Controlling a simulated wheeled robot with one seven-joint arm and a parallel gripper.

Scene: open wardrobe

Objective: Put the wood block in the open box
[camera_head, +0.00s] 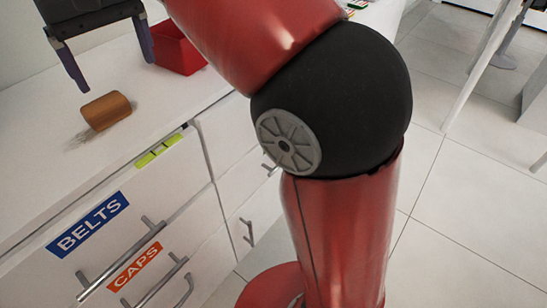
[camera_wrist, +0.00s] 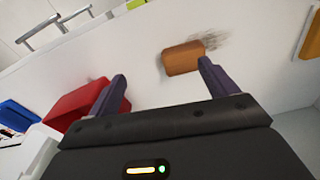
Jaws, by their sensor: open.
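The wood block (camera_head: 106,111) is a small orange-brown block lying on the white counter top near its front edge. It also shows in the wrist view (camera_wrist: 181,60), just beyond my right-hand fingertip. The red open box (camera_head: 181,56) stands on the counter farther back, partly hidden by my arm. In the wrist view the red box (camera_wrist: 75,104) is at the left, partly behind my left-hand finger. My gripper (camera_head: 111,72) is open and empty, with its fingers apart. In the wrist view my gripper (camera_wrist: 162,70) has nothing between its fingers.
Drawers below the counter carry a blue BELTS label (camera_head: 87,224) and an orange CAPS label (camera_head: 136,267), with protruding metal handles. A blue object (camera_wrist: 18,115) is left of the red box. Counter around the block is clear.

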